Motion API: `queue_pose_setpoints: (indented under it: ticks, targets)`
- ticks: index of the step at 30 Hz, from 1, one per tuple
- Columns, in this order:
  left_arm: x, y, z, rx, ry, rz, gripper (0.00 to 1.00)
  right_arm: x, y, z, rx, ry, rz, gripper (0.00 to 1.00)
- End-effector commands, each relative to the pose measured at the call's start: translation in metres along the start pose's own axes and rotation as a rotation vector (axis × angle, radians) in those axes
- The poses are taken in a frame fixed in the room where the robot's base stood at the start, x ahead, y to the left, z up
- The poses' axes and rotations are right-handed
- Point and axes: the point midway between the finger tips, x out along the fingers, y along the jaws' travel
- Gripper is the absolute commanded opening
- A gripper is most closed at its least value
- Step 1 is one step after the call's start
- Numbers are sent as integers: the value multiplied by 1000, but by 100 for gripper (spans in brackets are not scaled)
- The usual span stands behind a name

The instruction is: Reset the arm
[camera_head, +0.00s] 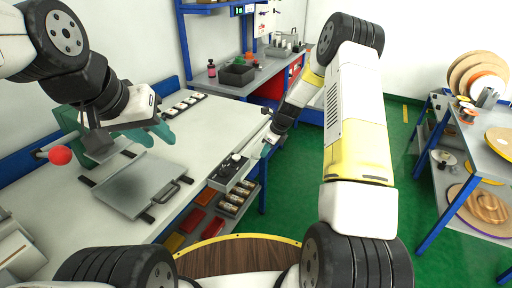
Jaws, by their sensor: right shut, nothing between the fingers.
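My left arm comes in from the upper left, and its gripper (153,134) hangs over the light grey workbench (215,125), above the back of a flat grey plate with a handle (140,185). Its teal fingers overlap in this view, so their gap cannot be judged. My right arm reaches from the lower right up and back toward the bench's right edge. Its gripper (266,150) is small in view, near that edge, shut and empty, close above a grey tray with small parts (232,168).
A red ball knob (60,155) on a metal rod stands left of the plate. Drawers with red and yellow bins (195,220) sit under the bench. A rack with large discs (490,140) stands at the right. Green floor (420,220) lies open between.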

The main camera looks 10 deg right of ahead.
Motion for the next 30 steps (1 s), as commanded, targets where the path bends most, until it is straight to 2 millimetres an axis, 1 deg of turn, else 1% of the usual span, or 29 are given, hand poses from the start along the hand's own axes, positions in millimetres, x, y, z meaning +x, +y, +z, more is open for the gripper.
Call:
queue_pose_setpoints:
  ticks: [2,5,8,9,11,12,14,15,17,18,20,21,23,24,26,27,29,30]
  targets:
    - [0,0,0,0,0,0,33,-7,0,0,-4,1,0,0]
    - [0,0,0,0,0,0,33,-24,2,5,-56,0,-9,0]
    - [0,0,0,0,0,0,33,-62,9,14,-189,0,-32,0]
    - [0,0,0,0,0,0,33,-81,14,18,-264,3,-42,0]
    - [0,0,0,0,0,0,33,-114,24,24,-389,7,-62,0]
    - [0,0,0,0,0,0,33,-135,32,27,-477,12,-74,0]
    - [0,0,0,0,0,0,33,-165,45,29,-606,22,-91,0]
    - [0,0,0,0,0,0,33,-185,55,29,-691,29,-103,0]
    - [0,0,0,0,0,0,33,-213,71,29,-819,40,-121,0]
    - [0,0,0,0,0,0,33,-231,82,28,-903,49,-133,0]
    - [0,0,0,0,0,0,33,-256,100,25,-1030,64,-149,0]
    - [0,0,0,0,0,0,33,-272,112,22,-1111,74,-161,0]
    - [0,0,0,0,0,0,33,-294,130,17,-1234,92,-177,0]
    - [0,0,0,0,0,0,33,-307,143,12,-1317,105,-189,0]
    - [0,0,0,0,0,0,33,-325,162,4,-1437,125,-203,0]
    - [0,0,0,0,0,0,33,-336,176,-2,-1518,140,-215,0]
    - [0,0,0,0,0,0,33,-351,195,-11,-1638,163,-229,0]
    - [0,0,0,0,0,0,33,-359,208,-18,-1716,180,-239,0]
